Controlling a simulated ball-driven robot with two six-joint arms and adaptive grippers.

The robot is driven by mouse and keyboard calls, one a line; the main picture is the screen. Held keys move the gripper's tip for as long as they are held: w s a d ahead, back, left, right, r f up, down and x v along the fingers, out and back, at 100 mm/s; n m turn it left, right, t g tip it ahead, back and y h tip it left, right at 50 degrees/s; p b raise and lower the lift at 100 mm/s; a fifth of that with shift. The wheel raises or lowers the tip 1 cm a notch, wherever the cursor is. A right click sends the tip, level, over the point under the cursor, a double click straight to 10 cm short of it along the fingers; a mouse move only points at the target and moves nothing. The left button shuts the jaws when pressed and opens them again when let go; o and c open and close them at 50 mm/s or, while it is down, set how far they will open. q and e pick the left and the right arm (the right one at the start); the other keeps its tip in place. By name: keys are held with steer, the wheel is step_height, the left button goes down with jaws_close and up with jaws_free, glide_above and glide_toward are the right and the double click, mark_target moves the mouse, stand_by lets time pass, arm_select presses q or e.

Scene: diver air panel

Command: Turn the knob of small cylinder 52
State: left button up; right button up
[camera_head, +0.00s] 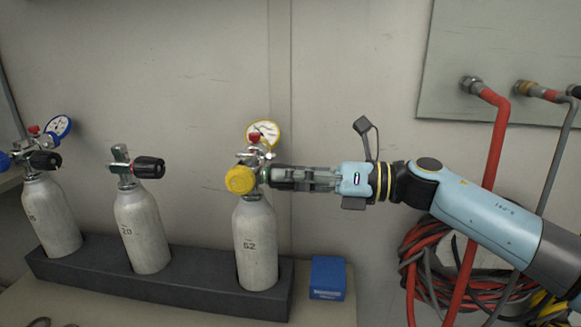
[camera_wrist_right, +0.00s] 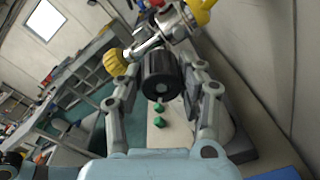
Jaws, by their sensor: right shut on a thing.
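The small cylinder 52 (camera_head: 256,240) is pale grey and stands upright at the right end of the dark rack. Its black knob (camera_wrist_right: 163,75) sits between the two fingers of my right gripper (camera_wrist_right: 166,84) in the wrist view. In the head view my right gripper (camera_head: 277,178) reaches in from the right, level with the valve, and is shut on this knob. A yellow knob (camera_head: 240,180) and a yellow-rimmed gauge (camera_head: 263,133) are on the same valve. My left gripper is not in view.
Small cylinder 20 (camera_head: 142,228) and another cylinder (camera_head: 52,215) with a blue gauge stand left in the dark rack (camera_head: 190,283). A blue box (camera_head: 327,278) is right of the rack. Red hoses (camera_head: 490,170) hang at right. The wall is close behind.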

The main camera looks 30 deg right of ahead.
steer(key=m+p, duration=0.1)
steer(key=m, duration=0.1)
steer(key=m+p, duration=0.2)
steer(key=m, duration=0.1)
steer(key=shift+r+m+p, duration=0.2)
steer(key=shift+m+p, duration=0.1)
steer(key=m+p, duration=0.3)
steer(key=m, duration=0.2)
steer(key=shift+g+p, duration=0.3)
steer(key=m+p, duration=0.3)
steer(key=m, duration=0.2)
steer(key=m+p, duration=0.3)
steer(key=m, duration=0.2)
steer(key=shift+f+m+y, duration=0.1)
steer(key=shift+m+y, duration=0.2)
steer(key=shift+y, duration=0.1)
steer(key=m+p, duration=0.2)
steer(key=m, duration=0.3)
steer(key=shift+p, duration=0.3)
steer(key=m+p, duration=0.2)
steer(key=m, duration=0.4)
steer(key=shift+f+m, duration=0.15)
steer(key=shift+m, duration=0.25)
steer(key=m+p, duration=0.1)
steer(key=m, duration=0.5)
steer(key=shift+p, duration=0.4)
steer(key=m+p, duration=0.1)
steer(key=m, duration=0.5)
steer(key=shift+f, duration=0.1)
steer(key=shift+m, duration=0.3)
